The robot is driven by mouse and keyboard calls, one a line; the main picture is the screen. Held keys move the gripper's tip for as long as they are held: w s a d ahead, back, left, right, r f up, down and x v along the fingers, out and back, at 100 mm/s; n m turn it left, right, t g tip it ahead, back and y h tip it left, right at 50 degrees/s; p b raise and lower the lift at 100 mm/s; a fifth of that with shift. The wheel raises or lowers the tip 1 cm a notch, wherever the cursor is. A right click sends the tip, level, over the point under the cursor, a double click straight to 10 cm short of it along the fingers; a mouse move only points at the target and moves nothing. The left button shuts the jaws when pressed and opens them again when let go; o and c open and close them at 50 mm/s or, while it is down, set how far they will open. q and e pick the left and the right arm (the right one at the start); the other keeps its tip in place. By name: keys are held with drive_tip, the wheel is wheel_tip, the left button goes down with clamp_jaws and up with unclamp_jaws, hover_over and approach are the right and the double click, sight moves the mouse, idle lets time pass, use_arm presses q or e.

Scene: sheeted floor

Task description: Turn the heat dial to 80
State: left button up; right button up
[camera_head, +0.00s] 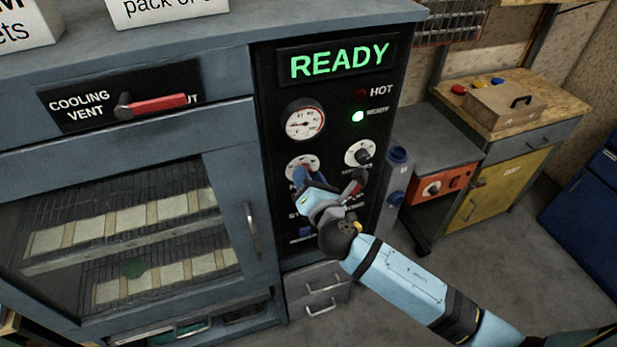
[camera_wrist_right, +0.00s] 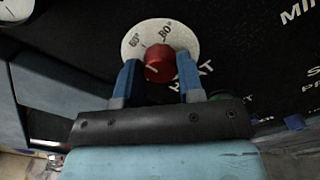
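The heat dial is a red knob (camera_wrist_right: 158,63) on a round white plate (camera_wrist_right: 130,42) marked 60° and 80° in the right wrist view. The knob's pale mark points toward its lower left, away from the 80°. My right gripper (camera_wrist_right: 159,66) has its two blue fingers on either side of the knob. They look open, with narrow gaps; contact is not clear. In the head view, my right gripper (camera_head: 305,178) covers most of the lower-left dial plate (camera_head: 298,161) on the black panel. My left gripper is not in view.
The panel display (camera_head: 340,61) reads READY and the green lamp (camera_head: 358,116) is lit. A gauge (camera_head: 303,121) sits above the dial; another dial (camera_head: 360,153) is to its right. The cooling vent's red handle (camera_head: 158,104) is at the left. Open floor lies to the right.

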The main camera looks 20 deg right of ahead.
drive_tip(key=shift+m, duration=0.3)
drive_tip(key=m+b, duration=0.3)
drive_tip(key=m, duration=0.8)
drive_tip(key=shift+f, duration=0.1)
drive_tip(key=shift+m, duration=0.3)
idle(0.4)
drive_tip(key=o, duration=0.9)
drive_tip(key=shift+o, duration=0.2)
